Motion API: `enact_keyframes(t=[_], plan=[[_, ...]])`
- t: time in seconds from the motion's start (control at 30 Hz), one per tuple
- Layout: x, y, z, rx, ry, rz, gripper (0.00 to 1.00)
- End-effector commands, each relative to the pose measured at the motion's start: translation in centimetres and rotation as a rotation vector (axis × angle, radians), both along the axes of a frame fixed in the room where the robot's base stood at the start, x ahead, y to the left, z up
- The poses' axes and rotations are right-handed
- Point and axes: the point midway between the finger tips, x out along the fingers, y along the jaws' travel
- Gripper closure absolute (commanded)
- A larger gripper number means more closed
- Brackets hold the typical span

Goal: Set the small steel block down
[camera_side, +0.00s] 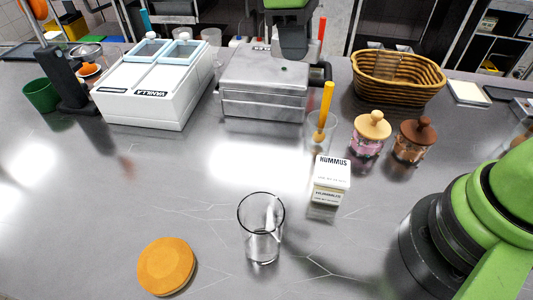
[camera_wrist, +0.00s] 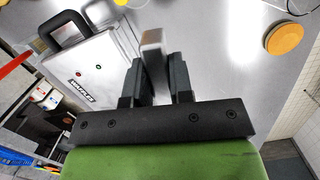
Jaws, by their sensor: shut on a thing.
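The small steel block (camera_wrist: 153,46) is a pale grey bar between the two dark fingers of my gripper (camera_wrist: 157,68) in the wrist view. Its outer end sticks out past the fingertips. My gripper (camera_side: 293,48) shows in the side view at the top middle, by the back edge of the steel appliance, below a green link of mine. The gripper is shut on the block.
A steel appliance (camera_side: 262,92) stands beside my gripper; it also shows in the wrist view (camera_wrist: 92,72). Near it are a white vanilla box (camera_side: 142,98), a basket (camera_side: 398,95) and lidded jars (camera_side: 371,145). A hummus tub (camera_side: 329,184), glass (camera_side: 262,247) and orange disc (camera_side: 166,266) stand in front.

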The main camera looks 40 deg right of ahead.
Motion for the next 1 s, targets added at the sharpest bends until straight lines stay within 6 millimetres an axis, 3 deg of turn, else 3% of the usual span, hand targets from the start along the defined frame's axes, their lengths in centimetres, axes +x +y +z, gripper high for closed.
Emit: enact_keyframes(t=[0.1, 0.3, 1.0], plan=[[-0.6, 3.2, 0.0, 0.001, -0.003, 0.082, 1.00], [-1.7, 7.0, 0.0, 0.002, -0.002, 0.179, 1.00], [-1.6, 6.6, -13.2, -0.001, 0.003, 0.171, 1.00]])
